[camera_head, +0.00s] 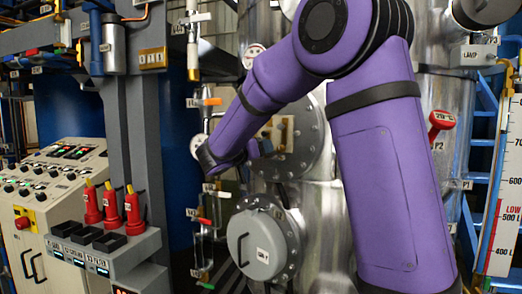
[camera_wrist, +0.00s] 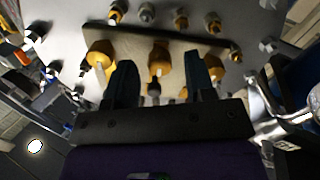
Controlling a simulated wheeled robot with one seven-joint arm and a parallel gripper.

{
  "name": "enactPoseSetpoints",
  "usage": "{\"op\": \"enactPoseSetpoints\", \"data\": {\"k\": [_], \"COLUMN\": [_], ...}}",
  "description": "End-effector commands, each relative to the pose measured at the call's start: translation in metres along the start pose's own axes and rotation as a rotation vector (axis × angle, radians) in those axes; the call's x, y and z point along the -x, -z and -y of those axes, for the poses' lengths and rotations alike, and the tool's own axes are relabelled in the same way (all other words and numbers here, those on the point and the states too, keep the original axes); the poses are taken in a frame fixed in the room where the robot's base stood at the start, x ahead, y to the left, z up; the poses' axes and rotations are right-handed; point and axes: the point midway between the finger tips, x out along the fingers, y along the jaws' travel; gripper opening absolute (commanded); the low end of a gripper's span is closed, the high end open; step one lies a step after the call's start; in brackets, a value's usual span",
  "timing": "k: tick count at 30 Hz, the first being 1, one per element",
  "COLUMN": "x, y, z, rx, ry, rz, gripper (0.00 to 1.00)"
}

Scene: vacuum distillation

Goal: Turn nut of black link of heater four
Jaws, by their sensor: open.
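In the wrist view my gripper (camera_wrist: 158,60) is open, with its two dark fingers spread towards a metal plate (camera_wrist: 200,44). A brass fitting (camera_wrist: 159,58) on this plate shows in the gap between the fingers, with a small dark and silvery piece below it. The fingers are apart, and I cannot tell whether either touches the fitting. A second brass fitting (camera_wrist: 100,53) is left of the left finger. In the head view the brass plate (camera_head: 268,133) is on a round flange, and my gripper cannot be made out clearly there. I cannot tell which fitting belongs to the black link.
Several bolts (camera_wrist: 147,13) stick out around the plate. A round grey cover (camera_head: 262,246) is below the flange in the head view. A level scale (camera_head: 505,190) and blue ladder are at the right.

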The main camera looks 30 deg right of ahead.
Motion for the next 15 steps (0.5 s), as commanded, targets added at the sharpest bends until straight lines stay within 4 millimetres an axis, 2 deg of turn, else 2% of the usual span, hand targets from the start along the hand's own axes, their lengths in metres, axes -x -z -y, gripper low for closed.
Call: {"op": "enactPoseSetpoints", "data": {"k": [15], "x": [0.086], "y": [0.000], "z": [0.001], "rx": [0.000], "ry": [0.003], "rz": [0.000], "gripper": [0.50]}}
